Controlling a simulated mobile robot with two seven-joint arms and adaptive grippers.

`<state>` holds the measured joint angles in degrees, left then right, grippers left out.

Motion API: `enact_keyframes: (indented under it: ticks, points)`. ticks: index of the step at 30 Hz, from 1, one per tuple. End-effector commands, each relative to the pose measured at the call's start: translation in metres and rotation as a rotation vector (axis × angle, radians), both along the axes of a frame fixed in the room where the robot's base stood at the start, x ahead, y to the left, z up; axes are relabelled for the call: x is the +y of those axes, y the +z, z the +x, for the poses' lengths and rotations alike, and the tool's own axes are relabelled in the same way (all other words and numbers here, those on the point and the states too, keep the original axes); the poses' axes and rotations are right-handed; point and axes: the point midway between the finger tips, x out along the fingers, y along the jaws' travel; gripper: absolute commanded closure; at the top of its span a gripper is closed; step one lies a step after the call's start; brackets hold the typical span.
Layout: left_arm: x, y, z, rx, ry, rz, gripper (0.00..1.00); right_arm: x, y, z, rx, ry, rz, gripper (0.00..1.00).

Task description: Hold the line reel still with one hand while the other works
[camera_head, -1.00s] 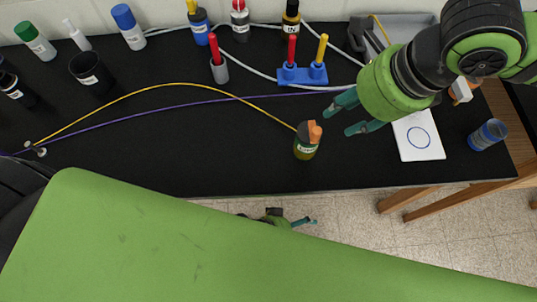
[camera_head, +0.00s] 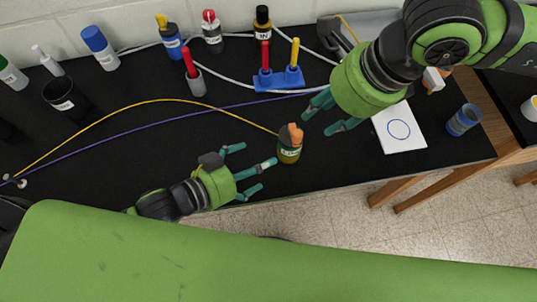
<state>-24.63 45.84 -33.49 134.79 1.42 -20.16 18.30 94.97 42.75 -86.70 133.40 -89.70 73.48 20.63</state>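A small amber bottle-like container (camera_head: 289,149) with a green label and orange top stands near the table's front edge. A yellow line (camera_head: 170,101) runs to it from the far left; I take this container for the line reel. My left gripper (camera_head: 254,172) is open over the table's front edge, just left of the container. Its middle fingertip is very close to the container; I cannot tell if they touch. My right gripper (camera_head: 318,124) is open and empty, to the right of the container and a little behind it, apart from it.
A purple line (camera_head: 150,127) crosses the black table (camera_head: 120,170). A blue stand (camera_head: 277,79) with red and yellow pegs is behind. A black cup (camera_head: 66,97) and several bottles line the back left.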

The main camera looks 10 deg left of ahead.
Motion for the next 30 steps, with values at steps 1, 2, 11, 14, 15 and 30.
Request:
enact_keyframes:
  ticks: [1, 2, 11, 14, 15, 30]
  points:
    - [-0.003, -0.001, 0.004, -0.003, 0.001, -0.001, 0.0, 0.0, 0.0, 0.0, 0.0, 0.0, 0.0, 0.61]
    - [-0.005, -0.003, 0.007, -0.004, 0.002, -0.001, 0.0, 0.0, 0.0, 0.0, 0.0, 0.0, 0.0, 0.61]
    - [-0.042, -0.023, 0.043, -0.002, 0.001, -0.002, 0.0, 0.0, 0.0, 0.0, 0.0, 0.0, 0.0, 0.61]
    - [-0.054, -0.03, 0.054, -0.002, 0.001, -0.001, 0.0, 0.0, 0.0, 0.0, 0.0, 0.0, 0.0, 0.61]
    - [-0.058, -0.033, 0.058, -0.002, 0.0, -0.001, 0.0, 0.0, 0.0, 0.0, 0.0, 0.0, 0.0, 0.61]
    - [-0.076, -0.044, 0.075, 0.001, -0.001, 0.0, 0.0, 0.0, 0.0, 0.0, 0.0, 0.0, 0.0, 0.61]
